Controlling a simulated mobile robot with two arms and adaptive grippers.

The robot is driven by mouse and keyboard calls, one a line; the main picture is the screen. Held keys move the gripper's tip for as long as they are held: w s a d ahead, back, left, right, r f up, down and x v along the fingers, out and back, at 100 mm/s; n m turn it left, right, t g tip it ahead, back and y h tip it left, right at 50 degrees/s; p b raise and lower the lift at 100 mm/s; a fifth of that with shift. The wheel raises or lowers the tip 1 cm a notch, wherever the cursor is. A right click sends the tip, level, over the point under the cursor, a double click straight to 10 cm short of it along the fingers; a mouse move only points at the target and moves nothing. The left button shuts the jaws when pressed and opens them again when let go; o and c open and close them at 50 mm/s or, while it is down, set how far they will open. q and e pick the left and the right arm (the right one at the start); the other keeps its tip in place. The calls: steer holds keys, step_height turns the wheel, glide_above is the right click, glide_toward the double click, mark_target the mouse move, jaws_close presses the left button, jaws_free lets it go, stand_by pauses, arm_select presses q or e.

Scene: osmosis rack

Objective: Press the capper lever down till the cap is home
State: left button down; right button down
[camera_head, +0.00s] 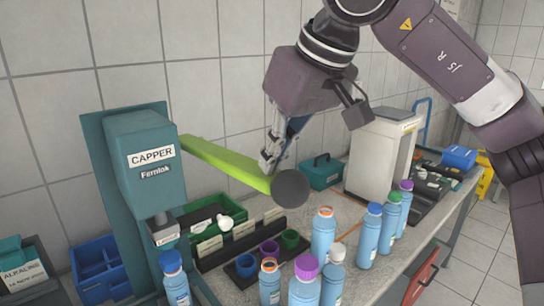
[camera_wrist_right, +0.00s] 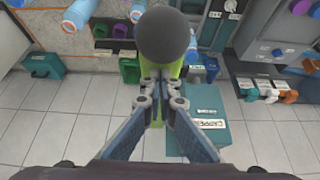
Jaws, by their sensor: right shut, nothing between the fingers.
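The teal capper (camera_head: 145,185) stands at the left of the bench; its labelled body also shows in the wrist view (camera_wrist_right: 208,142). Its lime green lever (camera_head: 225,163) slopes slightly down to the right and ends in a dark ball knob (camera_head: 290,188), large in the wrist view (camera_wrist_right: 167,35). A blue-capped bottle (camera_head: 174,280) stands below the capper head (camera_head: 164,229); whether its cap is seated I cannot tell. My right gripper (camera_head: 268,164) is shut and empty, fingertips pointing down at the lever just short of the knob. Whether they touch it I cannot tell. My left gripper is out of view.
Several blue bottles (camera_head: 323,235) stand in front of the knob. A black holder with coloured cups (camera_head: 270,250) and a green bin (camera_head: 225,207) sit below the lever. A blue bin (camera_head: 100,268) is at left; a white machine (camera_head: 380,150) stands behind, right.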

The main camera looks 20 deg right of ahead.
step_height(320, 180, down, 10)
steer(key=b, duration=0.6)
steer(key=shift+w+r, duration=0.15)
steer(key=shift+r, duration=0.05)
step_height(320, 180, down, 6)
steer(key=w+b, duration=0.1)
steer(key=b, duration=0.3)
step_height(320, 180, up, 32)
steer(key=w+a+p, duration=0.1)
steer(key=p, duration=2.4)
steer(key=shift+w, duration=0.25)
